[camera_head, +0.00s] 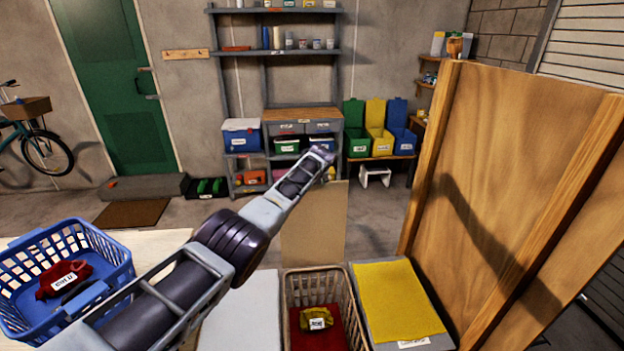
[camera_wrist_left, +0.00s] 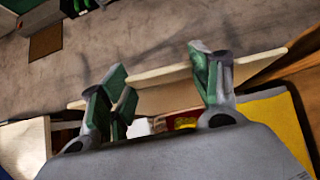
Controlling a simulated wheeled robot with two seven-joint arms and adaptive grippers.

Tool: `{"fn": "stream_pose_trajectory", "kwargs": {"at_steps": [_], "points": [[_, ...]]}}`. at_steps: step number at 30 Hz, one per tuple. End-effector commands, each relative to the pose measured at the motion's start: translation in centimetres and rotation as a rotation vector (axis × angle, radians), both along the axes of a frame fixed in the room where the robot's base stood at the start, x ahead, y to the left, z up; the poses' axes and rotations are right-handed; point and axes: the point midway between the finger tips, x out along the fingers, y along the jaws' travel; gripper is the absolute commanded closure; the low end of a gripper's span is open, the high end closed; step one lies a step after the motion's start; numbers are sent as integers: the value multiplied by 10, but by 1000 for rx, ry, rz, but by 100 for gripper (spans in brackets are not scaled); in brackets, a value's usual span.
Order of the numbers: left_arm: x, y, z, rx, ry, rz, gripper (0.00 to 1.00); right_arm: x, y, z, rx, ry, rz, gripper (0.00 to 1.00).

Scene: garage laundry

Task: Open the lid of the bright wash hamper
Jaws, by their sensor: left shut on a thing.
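The middle hamper (camera_head: 350,311) is a tan slatted basket with a red cloth and a yellow bundle (camera_head: 317,319) inside, so it appears to be the bright wash one. Its tan lid (camera_head: 328,222) stands raised, roughly upright, behind the opening; it also shows in the left wrist view (camera_wrist_left: 165,98). My left arm reaches across to just above the lid. In the left wrist view my left gripper (camera_wrist_left: 158,72) has its green fingers apart across the lid and is shut on it; the exact contact is hard to see. My right gripper is out of view.
A closed white-topped hamper (camera_head: 240,315) stands left and a yellow-topped one (camera_head: 395,295) right. A blue basket (camera_head: 115,250) with a red cloth sits at the left. A tall wooden panel (camera_head: 500,170) blocks the right side. The floor behind the lid is clear.

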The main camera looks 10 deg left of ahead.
Motion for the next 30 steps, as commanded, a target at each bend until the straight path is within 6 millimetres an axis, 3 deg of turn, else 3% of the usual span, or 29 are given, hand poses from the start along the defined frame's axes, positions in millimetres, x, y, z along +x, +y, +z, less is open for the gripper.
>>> {"fn": "stream_pose_trajectory", "kwargs": {"at_steps": [12,13,17,30], "points": [[2,0,5,2,-9,-2,81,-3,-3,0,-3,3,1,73],[2,0,5,2,-9,-2,34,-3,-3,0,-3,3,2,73],[1,0,4,1,-7,-2,17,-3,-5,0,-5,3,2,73],[0,0,1,1,-3,-1,16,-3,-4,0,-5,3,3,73]]}}
